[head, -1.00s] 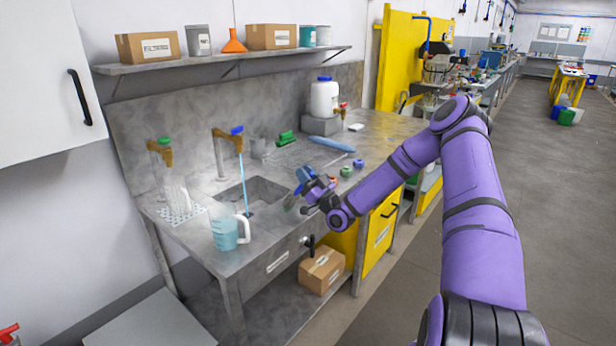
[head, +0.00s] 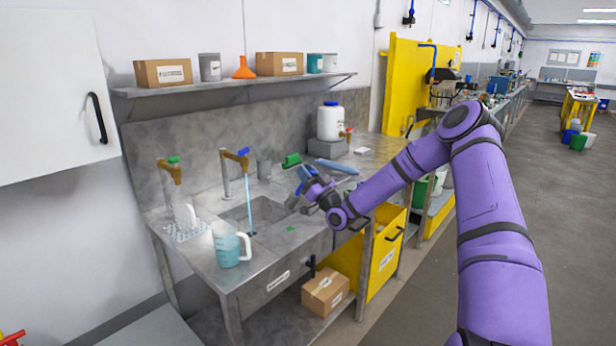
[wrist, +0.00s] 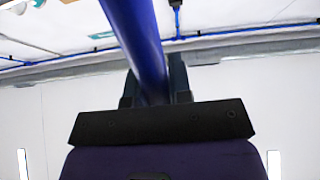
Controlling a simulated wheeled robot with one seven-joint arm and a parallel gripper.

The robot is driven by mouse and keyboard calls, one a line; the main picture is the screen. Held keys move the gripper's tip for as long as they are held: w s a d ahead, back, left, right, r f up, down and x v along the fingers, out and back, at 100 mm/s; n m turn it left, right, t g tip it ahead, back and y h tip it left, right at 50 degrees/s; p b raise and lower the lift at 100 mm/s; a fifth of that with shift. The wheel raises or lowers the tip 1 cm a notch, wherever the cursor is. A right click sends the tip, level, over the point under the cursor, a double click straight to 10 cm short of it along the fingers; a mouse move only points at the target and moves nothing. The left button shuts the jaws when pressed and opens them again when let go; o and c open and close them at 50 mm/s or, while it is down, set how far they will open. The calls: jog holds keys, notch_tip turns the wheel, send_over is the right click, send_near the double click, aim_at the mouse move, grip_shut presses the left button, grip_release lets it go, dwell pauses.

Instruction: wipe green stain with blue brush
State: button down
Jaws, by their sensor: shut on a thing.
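My gripper (head: 306,180) is shut on the blue brush, whose thick blue handle (wrist: 136,40) rises between the fingers in the wrist view. In the head view the brush's blue part (head: 303,173) shows at the gripper, and a grey tip (head: 291,201) hangs down to its left. The tip appears raised above the counter, though the exact gap is hard to judge. A small green stain (head: 290,229) lies on the grey counter, right of the sink and near the front edge, below the brush. The wrist view does not show the bristles or the stain.
The sink (head: 238,212) has water running from a blue-handled tap (head: 236,160). A blue-filled jug (head: 230,246) stands front left. A green object (head: 291,160), a grey cup (head: 264,169) and a white container (head: 330,122) stand behind. A shelf (head: 235,85) hangs above.

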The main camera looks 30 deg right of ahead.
dwell(0.4)
jog(key=shift+w+d+f, duration=0.15)
jog(key=shift+d+f, duration=0.3)
